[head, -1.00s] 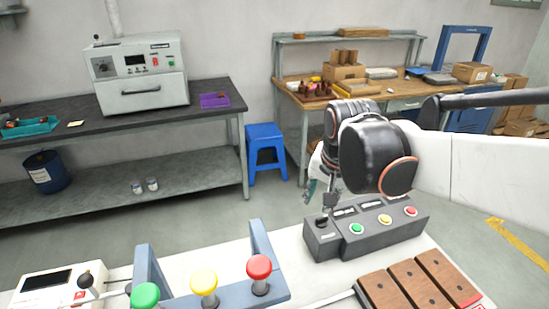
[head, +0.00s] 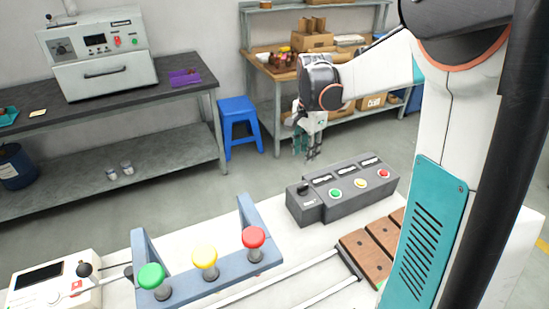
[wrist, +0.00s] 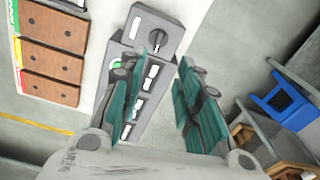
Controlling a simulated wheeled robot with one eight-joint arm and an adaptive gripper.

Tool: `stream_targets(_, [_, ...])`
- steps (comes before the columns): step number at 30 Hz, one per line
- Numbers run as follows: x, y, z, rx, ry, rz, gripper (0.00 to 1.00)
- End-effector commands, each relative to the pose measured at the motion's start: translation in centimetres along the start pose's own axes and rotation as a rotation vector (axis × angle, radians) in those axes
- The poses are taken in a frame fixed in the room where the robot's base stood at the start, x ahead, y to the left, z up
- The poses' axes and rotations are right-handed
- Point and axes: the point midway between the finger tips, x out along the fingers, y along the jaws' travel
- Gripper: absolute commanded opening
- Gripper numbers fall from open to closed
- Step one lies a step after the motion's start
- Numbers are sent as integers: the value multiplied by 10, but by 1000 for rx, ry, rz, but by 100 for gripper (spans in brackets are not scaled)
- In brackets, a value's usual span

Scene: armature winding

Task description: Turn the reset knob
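The reset knob (head: 304,188) is a small black knob on the lower left block of the dark grey control box (head: 346,207). In the wrist view the knob (wrist: 157,37) shows as a dark round dial with a pointer. My gripper (head: 310,152) hangs fingers-down above and beyond the box in the head view, apart from it. In the wrist view my gripper (wrist: 160,48) has its teal fingers spread wide, with nothing between them. The knob appears in the gap near the fingertips, some way off.
The box also has green (head: 336,194), yellow and red buttons. A blue frame with green, yellow and red mushroom buttons (head: 205,256) stands at the front. Brown blocks (head: 362,252) lie right of it. A blue stool (head: 239,124) stands on the floor behind.

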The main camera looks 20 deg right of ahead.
Motion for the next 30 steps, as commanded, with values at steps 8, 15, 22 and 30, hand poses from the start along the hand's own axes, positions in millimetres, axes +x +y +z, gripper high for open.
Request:
stream_targets(8, [15, -4, -20, 93, -19, 41, 31])
stream_targets(15, [49, -2, -19, 92, -19, 41, 31])
stream_targets(22, [95, -1, -18, 92, -19, 40, 31])
stream_targets(30, [137, 1, -17, 91, -19, 40, 31])
